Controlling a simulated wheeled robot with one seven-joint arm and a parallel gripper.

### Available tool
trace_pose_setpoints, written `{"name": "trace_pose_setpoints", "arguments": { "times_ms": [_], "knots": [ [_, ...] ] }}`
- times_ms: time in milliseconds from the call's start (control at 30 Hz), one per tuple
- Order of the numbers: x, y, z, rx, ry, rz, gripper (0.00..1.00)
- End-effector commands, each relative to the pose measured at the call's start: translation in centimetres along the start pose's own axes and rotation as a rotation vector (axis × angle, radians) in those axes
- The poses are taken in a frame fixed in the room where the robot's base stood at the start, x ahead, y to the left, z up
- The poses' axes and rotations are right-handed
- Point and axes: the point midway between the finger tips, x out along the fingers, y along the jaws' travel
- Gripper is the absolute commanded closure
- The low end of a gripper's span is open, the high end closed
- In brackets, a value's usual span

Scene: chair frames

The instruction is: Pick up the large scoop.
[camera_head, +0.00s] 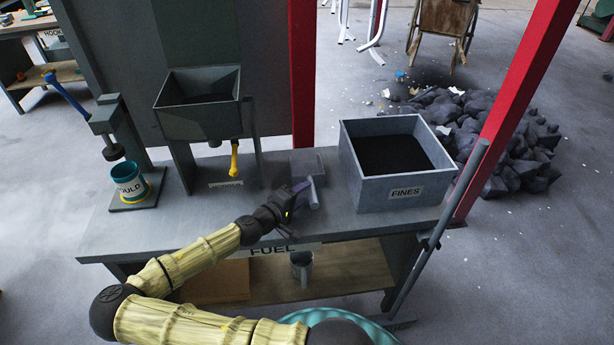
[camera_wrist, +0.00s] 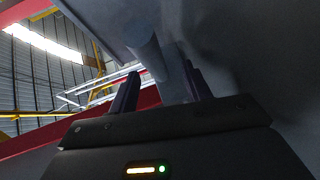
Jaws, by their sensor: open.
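A grey scoop (camera_head: 306,163) sits on the bench top, left of the FINES bin, with its round handle (camera_head: 314,193) pointing toward the front edge. I take it to be the large scoop. My gripper (camera_head: 297,197) is at the handle, with its dark purple fingers apart. In the wrist view, my gripper (camera_wrist: 162,90) is open, and the grey handle (camera_wrist: 147,50) shows beyond and between the two fingers. I cannot tell whether either finger touches it. My gripper hides part of the bench around the handle.
The FINES bin (camera_head: 365,180) holds dark material close on the right. A grey hopper (camera_head: 198,132) with a yellow lever (camera_head: 235,160) stands to the left. A MOULD cup (camera_head: 129,185) is at the far left. A grey cup-like vessel (camera_head: 302,270) stands on the lower shelf.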

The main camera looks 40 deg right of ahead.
Motion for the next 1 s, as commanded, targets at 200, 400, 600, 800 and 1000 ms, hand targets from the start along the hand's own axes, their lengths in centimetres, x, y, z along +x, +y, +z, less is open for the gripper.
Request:
{"name": "trace_pose_setpoints", "arguments": {
  "times_ms": [200, 400, 600, 800, 1000],
  "knots": [
    [3.2, 0.6, -0.5, -0.001, -0.005, 0.001, 0.51],
    [4.6, 0.5, -0.6, -0.001, -0.001, 0.000, 0.51],
    [4.5, 0.4, -0.6, 0.000, 0.000, 0.000, 0.51],
    [4.5, 0.4, -0.6, 0.000, -0.001, 0.000, 0.51],
    [4.5, 0.4, -0.6, 0.000, -0.001, 0.000, 0.73]
  ]
}}
